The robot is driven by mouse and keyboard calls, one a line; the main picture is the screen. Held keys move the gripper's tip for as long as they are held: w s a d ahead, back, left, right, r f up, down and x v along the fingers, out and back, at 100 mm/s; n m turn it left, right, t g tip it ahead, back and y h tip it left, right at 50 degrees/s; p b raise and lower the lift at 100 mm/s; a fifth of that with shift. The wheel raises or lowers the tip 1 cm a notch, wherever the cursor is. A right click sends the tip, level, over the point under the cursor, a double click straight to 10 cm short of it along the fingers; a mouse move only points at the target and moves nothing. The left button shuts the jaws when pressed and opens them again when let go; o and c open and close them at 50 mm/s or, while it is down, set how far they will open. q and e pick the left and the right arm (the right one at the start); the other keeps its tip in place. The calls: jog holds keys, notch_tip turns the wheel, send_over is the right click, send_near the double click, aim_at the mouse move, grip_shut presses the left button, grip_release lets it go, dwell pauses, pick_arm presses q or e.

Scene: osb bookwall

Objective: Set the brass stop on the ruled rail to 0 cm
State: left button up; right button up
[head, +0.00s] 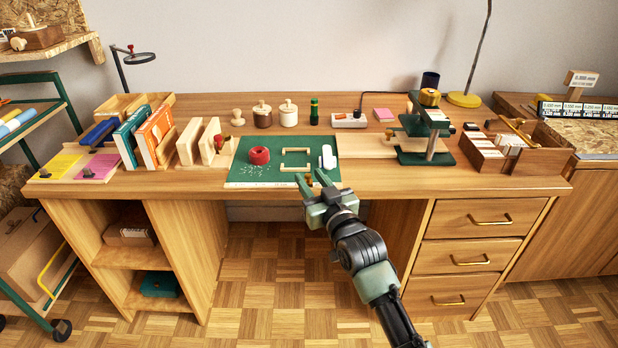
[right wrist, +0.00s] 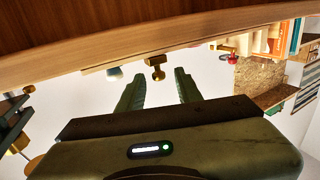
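The brass stop (right wrist: 155,66) is a small brass knob that shows in the right wrist view, just ahead of my right fingertips. In the head view the stop (head: 309,181) is a small spot between the fingers, partly hidden. The ruled rail (head: 262,185) is a pale strip along the front edge of the green mat; its marks are too small to read. My right gripper (head: 312,178) is at the desk's front edge, its fingers spread to either side of the stop. It also shows in the right wrist view (right wrist: 159,75), with nothing gripped. My left gripper is not in view.
Books and wooden holders stand at left. A green press-like stand (head: 412,158) and a wooden box (head: 535,158) stand at right.

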jog(key=shift+x, duration=1.25)
grip_shut()
jog(key=shift+f, duration=0.1)
dwell(0.4)
